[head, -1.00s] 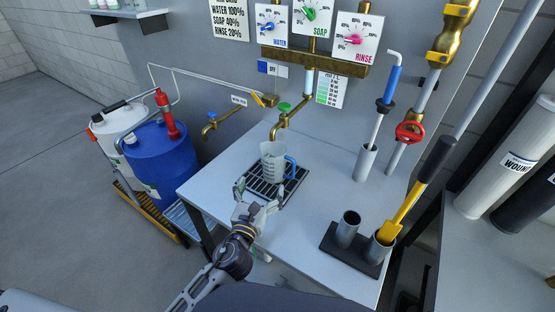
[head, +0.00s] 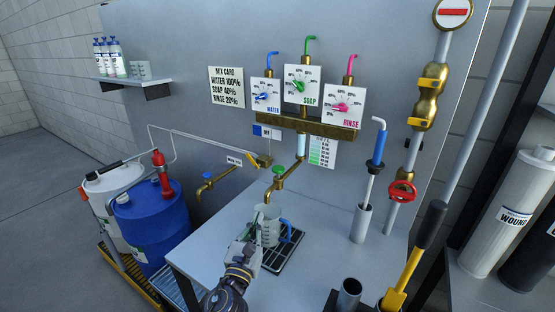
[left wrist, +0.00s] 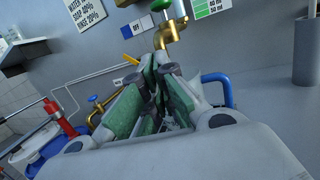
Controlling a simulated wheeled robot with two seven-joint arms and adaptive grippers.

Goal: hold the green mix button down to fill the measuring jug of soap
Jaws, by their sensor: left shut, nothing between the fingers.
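The clear measuring jug (head: 266,211) with a blue handle (head: 287,231) stands on the black drip grate (head: 276,262) under the middle brass tap (head: 290,176). A green button (head: 279,171) sits on top of this tap. My left gripper (head: 256,226) is shut and empty, in front of the jug and below the green button, apart from the button. It hides part of the jug. In the left wrist view, the shut fingers (left wrist: 160,72) point towards the tap, with the green button (left wrist: 161,5) beyond them and the jug's blue handle (left wrist: 219,84) to their right. My right gripper is out of view.
A second tap with a blue knob (head: 207,176) is to the left. Three dials, including the soap dial (head: 301,88), and a mix card (head: 227,87) hang above. A blue-handled rod (head: 376,150) stands right of the grate. The bench front left is clear.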

